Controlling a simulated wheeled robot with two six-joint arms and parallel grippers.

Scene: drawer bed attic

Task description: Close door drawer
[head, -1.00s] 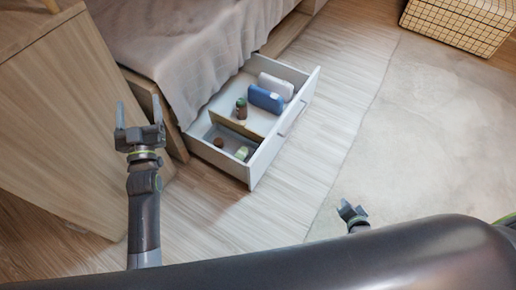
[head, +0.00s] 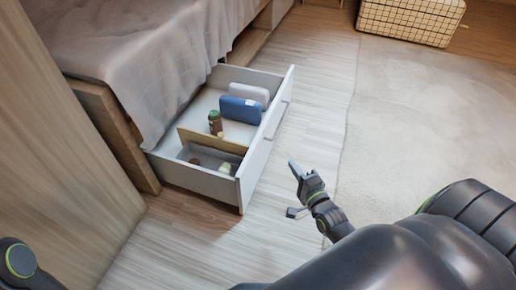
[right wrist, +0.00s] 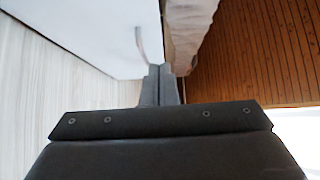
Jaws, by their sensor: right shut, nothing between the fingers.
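The white drawer (head: 262,150) stands pulled out from under the bed in the head view, with its front panel facing right and a slim handle (head: 276,120) on it. Inside are a blue case (head: 240,109), a pale case (head: 249,93) and a brown bottle (head: 215,123). My right gripper (head: 296,170) is shut and empty, to the right of the drawer front and apart from it in the head view. In the right wrist view its closed fingers (right wrist: 160,84) point toward the white drawer panel (right wrist: 90,32). My left gripper is out of view.
The bed with its beige cover (head: 140,50) is above and left of the drawer. A wooden panel (head: 60,170) stands at the left. A checked box (head: 410,18) sits at the back right. Pale floor and a rug (head: 400,120) lie clear to the right.

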